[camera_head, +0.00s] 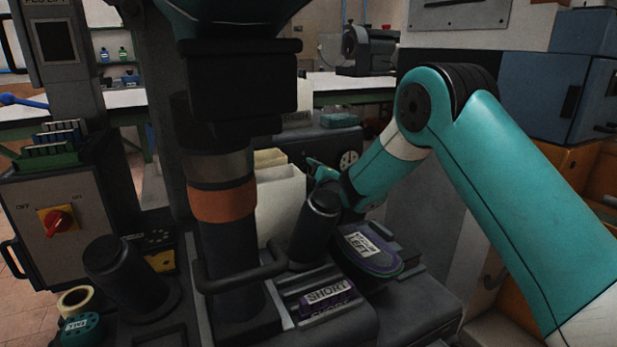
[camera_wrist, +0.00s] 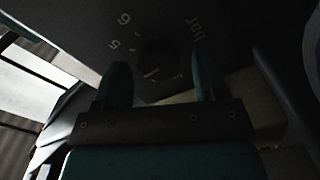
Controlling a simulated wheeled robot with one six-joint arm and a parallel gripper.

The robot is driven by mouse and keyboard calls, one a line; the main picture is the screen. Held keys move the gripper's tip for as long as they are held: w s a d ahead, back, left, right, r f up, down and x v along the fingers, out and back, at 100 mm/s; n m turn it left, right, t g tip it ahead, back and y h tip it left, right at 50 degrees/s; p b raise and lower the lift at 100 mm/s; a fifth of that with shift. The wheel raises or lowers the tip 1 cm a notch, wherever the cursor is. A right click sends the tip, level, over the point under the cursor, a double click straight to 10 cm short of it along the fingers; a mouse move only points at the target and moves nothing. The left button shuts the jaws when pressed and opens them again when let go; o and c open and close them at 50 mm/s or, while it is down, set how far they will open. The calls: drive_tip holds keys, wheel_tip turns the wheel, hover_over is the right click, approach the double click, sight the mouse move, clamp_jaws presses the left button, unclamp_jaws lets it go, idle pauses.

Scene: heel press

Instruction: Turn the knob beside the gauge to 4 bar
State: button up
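The dark round knob (camera_wrist: 158,58) sits on a dark panel in the wrist view, with a short white mark on its edge. Printed around it are the numbers 5 and 6 and the word "bar"; the rest of the scale is hidden or too dark to read. My gripper (camera_wrist: 160,82) is open, its two teal fingers on either side of the knob with visible gaps. In the head view my gripper (camera_head: 318,172) is at the front of a dark unit (camera_head: 330,143) bearing a round pale gauge (camera_head: 348,160). The knob cannot be made out there.
A black cylinder (camera_head: 315,225) stands just in front of my gripper. A dark press column with an orange band (camera_head: 222,203) stands to the left. A purple-edged pad (camera_head: 368,250) and a block marked SHORT (camera_head: 326,293) lie below. A red switch (camera_head: 58,221) is far left.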

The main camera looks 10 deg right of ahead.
drive_tip(key=s+d+b, duration=0.1)
drive_tip(key=s+b, duration=0.1)
drive_tip(key=s, duration=0.3)
drive_tip(key=s+d+b, duration=0.1)
drive_tip(key=s+b, duration=0.1)
drive_tip(key=s, duration=0.3)
drive_tip(key=s+d+b, duration=0.1)
drive_tip(key=s+b, duration=0.2)
drive_tip(key=s, duration=0.3)
drive_tip(key=shift+d+f, duration=0.15)
drive_tip(key=shift+s, duration=0.55)
